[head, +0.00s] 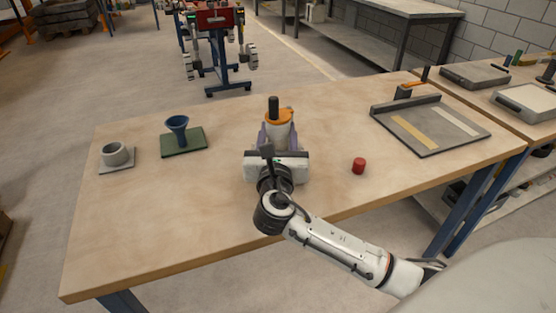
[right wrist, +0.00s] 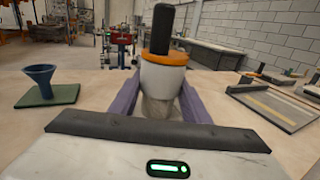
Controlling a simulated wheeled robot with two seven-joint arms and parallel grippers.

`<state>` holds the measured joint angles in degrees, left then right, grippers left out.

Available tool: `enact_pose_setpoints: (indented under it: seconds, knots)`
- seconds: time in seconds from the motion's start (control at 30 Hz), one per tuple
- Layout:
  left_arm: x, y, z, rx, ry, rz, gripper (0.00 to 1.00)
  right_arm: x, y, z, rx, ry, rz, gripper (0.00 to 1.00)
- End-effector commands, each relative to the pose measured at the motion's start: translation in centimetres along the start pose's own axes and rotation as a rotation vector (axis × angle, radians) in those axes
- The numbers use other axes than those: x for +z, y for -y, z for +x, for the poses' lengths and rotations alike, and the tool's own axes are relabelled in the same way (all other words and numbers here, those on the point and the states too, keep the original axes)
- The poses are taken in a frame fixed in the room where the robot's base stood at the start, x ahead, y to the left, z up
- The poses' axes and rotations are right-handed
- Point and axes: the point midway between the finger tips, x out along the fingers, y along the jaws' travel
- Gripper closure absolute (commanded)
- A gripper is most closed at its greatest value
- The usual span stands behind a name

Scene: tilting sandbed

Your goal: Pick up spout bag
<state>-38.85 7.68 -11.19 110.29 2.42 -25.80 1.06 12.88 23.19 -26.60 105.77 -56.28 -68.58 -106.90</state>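The spout bag (head: 280,133) stands upright on the wooden table, a pale grey body with an orange collar and a black spout on top. It fills the middle of the right wrist view (right wrist: 162,78). My right gripper (head: 277,142) reaches in from the front, with its purple fingers (right wrist: 158,104) on either side of the bag's lower body. I cannot tell whether the fingers touch the bag. The bag's base is partly hidden by the gripper. My left gripper is not in view.
A blue funnel (head: 177,128) on a green plate and a grey cup (head: 115,153) on a square base stand left of the bag. A red cylinder (head: 359,166) stands to the right, near a grey tray (head: 428,148). The table's front left is clear.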

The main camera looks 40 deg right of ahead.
Motion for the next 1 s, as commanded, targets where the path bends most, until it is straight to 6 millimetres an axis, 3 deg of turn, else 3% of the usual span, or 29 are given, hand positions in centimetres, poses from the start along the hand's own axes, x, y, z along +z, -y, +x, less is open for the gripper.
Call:
enact_pose_setpoints:
  seconds: [0.03, 0.23, 0.67, 1.0]
  knots:
    - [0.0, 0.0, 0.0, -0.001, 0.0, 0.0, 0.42, 0.0, 0.0, 0.0, 0.0, 0.0, 0.0, 0.67]
    - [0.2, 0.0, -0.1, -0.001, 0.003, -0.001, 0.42, 0.0, 0.0, 0.0, 0.0, -0.001, 0.0, 1.0]
    - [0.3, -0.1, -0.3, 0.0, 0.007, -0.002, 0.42, 0.9, 0.0, 0.0, 0.0, 0.006, 0.004, 1.0]
    - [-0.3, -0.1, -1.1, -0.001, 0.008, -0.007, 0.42, 7.1, 0.0, 0.0, 0.001, 0.009, 0.007, 1.0]
